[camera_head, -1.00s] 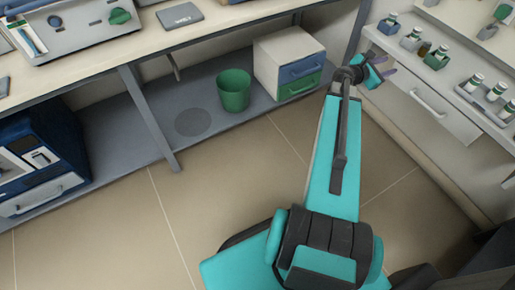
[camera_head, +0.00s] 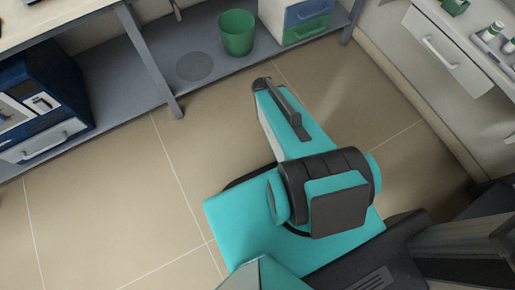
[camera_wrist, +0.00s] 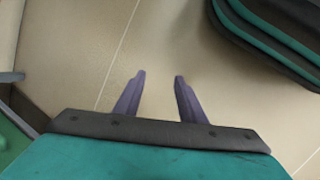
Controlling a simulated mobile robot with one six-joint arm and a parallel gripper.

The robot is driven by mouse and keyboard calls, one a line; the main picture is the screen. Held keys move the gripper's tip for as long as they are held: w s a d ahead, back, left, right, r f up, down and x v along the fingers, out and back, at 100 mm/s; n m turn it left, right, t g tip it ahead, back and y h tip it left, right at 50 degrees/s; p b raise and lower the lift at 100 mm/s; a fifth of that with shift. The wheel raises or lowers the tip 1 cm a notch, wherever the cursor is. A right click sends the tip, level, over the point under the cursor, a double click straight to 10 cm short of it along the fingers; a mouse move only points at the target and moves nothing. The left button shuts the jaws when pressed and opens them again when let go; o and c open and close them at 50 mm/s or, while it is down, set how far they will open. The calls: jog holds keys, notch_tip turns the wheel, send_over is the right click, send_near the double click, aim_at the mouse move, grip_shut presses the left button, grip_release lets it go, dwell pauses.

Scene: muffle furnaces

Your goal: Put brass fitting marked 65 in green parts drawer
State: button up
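The green parts drawer (camera_head: 306,30) is the lower front of a small white cabinet (camera_head: 271,16) under the bench, at the top of the head view. It looks shut. A blue drawer (camera_head: 309,10) sits above it. No brass fitting marked 65 shows in either current view. My gripper (camera_wrist: 160,78) shows in the wrist view with its two purple fingers apart and nothing between them, over bare floor. My gripper does not show in the current head view.
A green bin (camera_head: 237,33) stands left of the cabinet on the grey shelf (camera_head: 205,92). A blue machine (camera_head: 38,100) is at left. A white drawer unit (camera_head: 447,52) with small bottles above stands at right. The tiled floor (camera_head: 100,200) at left is clear.

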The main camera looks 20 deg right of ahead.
jog(key=s+a+f+m+g+y, duration=0.1)
jog(key=s+a+f+m+y, duration=0.1)
jog(key=s+a, duration=0.4)
jog(key=s+a+f+m+g+y, duration=0.2)
jog(key=s+a, duration=0.4)
jog(key=a, duration=0.5)
jog(key=shift+s+a+f, duration=0.25)
jog(key=shift+f, duration=0.5)
jog(key=c, duration=0.4)
jog(key=shift+o, duration=0.2)
